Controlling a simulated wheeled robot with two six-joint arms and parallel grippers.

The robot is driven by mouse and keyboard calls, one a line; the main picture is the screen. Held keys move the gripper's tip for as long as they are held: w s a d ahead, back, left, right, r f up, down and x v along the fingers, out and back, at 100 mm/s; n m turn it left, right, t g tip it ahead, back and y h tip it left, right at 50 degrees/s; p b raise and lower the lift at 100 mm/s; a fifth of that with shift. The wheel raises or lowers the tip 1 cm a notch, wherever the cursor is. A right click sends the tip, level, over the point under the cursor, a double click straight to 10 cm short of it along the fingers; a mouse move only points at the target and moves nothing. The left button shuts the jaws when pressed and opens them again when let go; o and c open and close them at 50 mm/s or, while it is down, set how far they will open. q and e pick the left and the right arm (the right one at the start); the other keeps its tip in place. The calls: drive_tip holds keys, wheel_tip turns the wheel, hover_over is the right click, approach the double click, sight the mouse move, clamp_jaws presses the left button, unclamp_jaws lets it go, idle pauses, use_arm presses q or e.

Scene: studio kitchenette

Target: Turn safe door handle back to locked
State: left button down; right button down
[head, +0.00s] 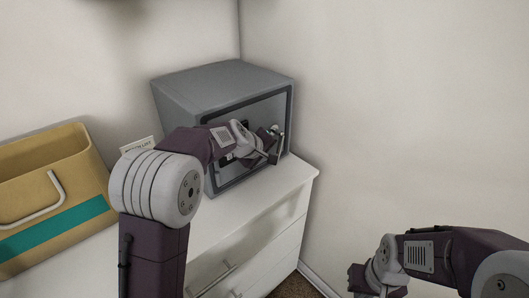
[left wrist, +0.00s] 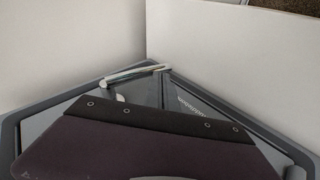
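The grey safe (head: 205,88) stands on the white cabinet in the corner, its door facing right and toward me. A silver handle (head: 281,143) shows at the right part of the door; it also shows in the left wrist view (left wrist: 135,73). My left gripper (head: 270,141) is at the door, right beside the handle and partly covering it. Its dark-edged purple end (left wrist: 160,130) fills the lower middle of the wrist view. Whether it touches the handle, or how its fingers stand, I cannot tell. My right gripper (head: 362,281) is low at the right, away from the safe.
A yellow box (head: 60,165) with a teal band and a pale handle stands left of the safe. A small white card (head: 137,146) stands between them. The white cabinet (head: 275,192) has drawers with bar handles. Walls close in behind and right of the safe.

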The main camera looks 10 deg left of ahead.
use_arm(q)
drive_tip(key=shift+w+d+f, duration=0.25)
drive_tip(key=shift+w+f, duration=0.1)
drive_tip(key=shift+f, duration=0.05)
idle(0.5)
